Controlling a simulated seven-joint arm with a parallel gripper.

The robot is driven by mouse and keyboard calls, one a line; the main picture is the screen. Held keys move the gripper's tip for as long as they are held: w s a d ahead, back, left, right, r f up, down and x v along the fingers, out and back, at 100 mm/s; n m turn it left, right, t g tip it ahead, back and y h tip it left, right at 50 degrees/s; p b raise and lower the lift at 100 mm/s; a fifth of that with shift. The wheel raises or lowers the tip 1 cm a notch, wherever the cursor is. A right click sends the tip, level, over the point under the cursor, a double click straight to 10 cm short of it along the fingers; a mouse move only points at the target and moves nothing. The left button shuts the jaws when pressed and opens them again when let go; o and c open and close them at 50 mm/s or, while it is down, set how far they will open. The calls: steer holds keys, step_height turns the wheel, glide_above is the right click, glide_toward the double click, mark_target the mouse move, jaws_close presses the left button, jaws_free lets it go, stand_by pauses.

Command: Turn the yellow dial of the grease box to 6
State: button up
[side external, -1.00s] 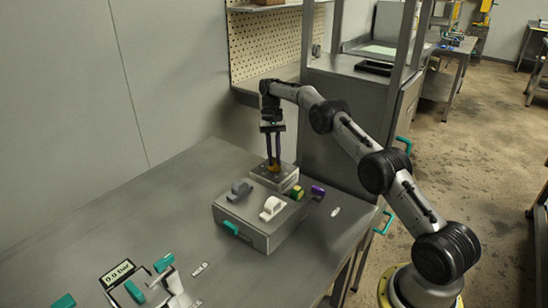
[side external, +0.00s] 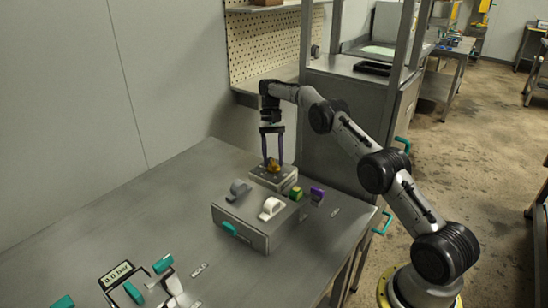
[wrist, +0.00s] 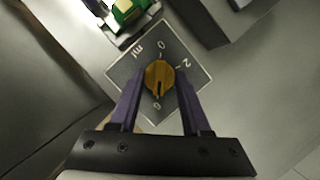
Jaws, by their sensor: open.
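The yellow dial (side external: 273,166) is on top of the grease box (side external: 263,180) at the back of the table. In the wrist view the dial (wrist: 160,74) is at the centre of a dark square plate marked 0, 2, ml and a digit at the bottom that looks like 6. A dark line on the dial points down, close to that bottom digit. My gripper (side external: 273,160) points down over the box and is open. In the wrist view my gripper's purple fingers (wrist: 160,84) stand on both sides of the dial, with gaps.
A larger grey box (side external: 250,232) with a grey and a white knob and a teal handle stands in front. A green piece (side external: 296,193) and a purple piece (side external: 317,194) are right of the grease box. A display device (side external: 118,274) sits at front left.

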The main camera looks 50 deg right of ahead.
mark_target(274, 164)
steer(key=shift+r, duration=0.5)
step_height(274, 164, up, 3)
steer(key=shift+f, duration=0.2)
steer(key=s+a+r, duration=0.5)
steer(key=s+r, duration=0.4)
steer(key=s, duration=0.4)
steer(key=shift+r, duration=0.2)
